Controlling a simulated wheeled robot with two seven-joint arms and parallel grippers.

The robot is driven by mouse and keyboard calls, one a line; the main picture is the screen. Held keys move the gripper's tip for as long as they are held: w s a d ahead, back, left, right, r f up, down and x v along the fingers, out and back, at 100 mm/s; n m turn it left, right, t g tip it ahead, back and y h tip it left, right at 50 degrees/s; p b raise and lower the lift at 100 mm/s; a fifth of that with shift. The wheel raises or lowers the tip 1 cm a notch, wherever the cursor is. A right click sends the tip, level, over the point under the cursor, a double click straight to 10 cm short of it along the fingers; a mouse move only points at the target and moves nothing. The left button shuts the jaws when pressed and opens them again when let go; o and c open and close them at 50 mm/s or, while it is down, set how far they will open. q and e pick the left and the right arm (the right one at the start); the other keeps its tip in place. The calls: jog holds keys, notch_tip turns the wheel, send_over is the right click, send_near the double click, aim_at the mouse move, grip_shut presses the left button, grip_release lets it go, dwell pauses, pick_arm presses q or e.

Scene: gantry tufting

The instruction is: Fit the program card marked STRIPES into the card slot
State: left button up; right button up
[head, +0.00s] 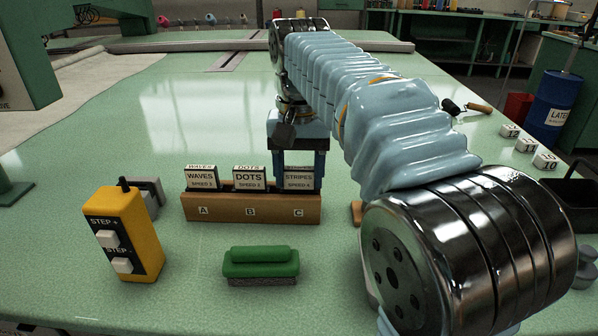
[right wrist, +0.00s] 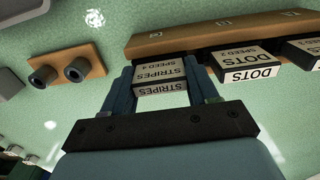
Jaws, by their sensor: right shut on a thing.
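The STRIPES card (head: 299,180), a black block with a white label, is at place C of the wooden rack (head: 250,210). My right gripper (head: 300,172) reaches down from behind with one finger on each side of it. In the right wrist view my right gripper (right wrist: 162,88) is shut on the STRIPES card (right wrist: 160,72), which appears still at the rack. Whether its lower end is clear of the rack cannot be told. I cannot identify the card slot for sure. My left gripper is not in view.
The WAVES card (head: 201,178) and DOTS card (head: 249,179) stand in the rack beside it. A yellow STEP pendant (head: 124,235) partly hides a grey item (head: 152,190). A green-handled brush-like block (head: 261,264) lies in front. A wooden block with two dark cylinders (right wrist: 68,62) lies beside the rack.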

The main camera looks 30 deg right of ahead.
jog(key=shift+r, duration=1.95)
